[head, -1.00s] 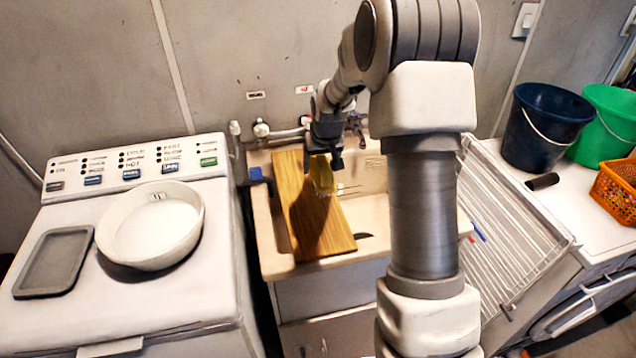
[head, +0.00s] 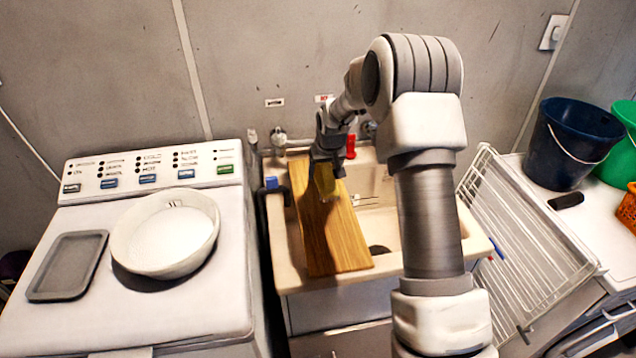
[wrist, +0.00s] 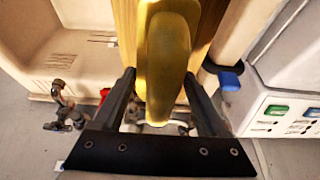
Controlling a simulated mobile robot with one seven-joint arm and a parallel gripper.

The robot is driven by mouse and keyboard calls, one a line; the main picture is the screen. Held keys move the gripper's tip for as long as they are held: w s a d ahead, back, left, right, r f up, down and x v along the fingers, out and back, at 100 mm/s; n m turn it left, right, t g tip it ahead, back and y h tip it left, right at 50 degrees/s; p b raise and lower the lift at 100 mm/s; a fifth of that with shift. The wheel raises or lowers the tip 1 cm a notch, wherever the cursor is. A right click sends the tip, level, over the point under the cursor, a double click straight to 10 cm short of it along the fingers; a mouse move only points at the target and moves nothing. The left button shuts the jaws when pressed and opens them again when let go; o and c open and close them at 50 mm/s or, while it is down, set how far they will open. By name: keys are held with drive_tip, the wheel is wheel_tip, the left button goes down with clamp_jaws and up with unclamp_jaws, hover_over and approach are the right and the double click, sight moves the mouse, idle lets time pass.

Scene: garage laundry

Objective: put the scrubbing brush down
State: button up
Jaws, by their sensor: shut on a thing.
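The yellow scrubbing brush (wrist: 168,60) is held between the two fingers of my gripper (wrist: 165,90) in the wrist view. In the head view the brush (head: 324,181) hangs below my gripper (head: 328,160), over the upper part of a wooden board (head: 335,235). The board lies across the left side of the sink (head: 285,262). A dark shadow falls on the board below the brush. I cannot tell whether the brush touches the board.
A washing machine at left bears a white basin (head: 165,234) and a grey tray (head: 68,266). Taps (head: 279,138) stand behind the sink. A wire rack (head: 525,245) leans at right, beside a dark blue bucket (head: 572,142). A blue object (head: 272,184) sits on the sink's left rim.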

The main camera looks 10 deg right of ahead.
drive_tip(key=shift+w+a+f, duration=0.55)
drive_tip(key=shift+a+f, duration=0.2)
drive_tip(key=shift+a, duration=0.1)
drive_tip(key=shift+f+p, duration=0.4)
drive_tip(key=shift+f, duration=1.45)
drive_tip(key=shift+f, duration=0.1)
drive_tip(key=shift+f, duration=0.15)
drive_tip(key=o, duration=1.2)
drive_tip(key=shift+o, duration=0.2)
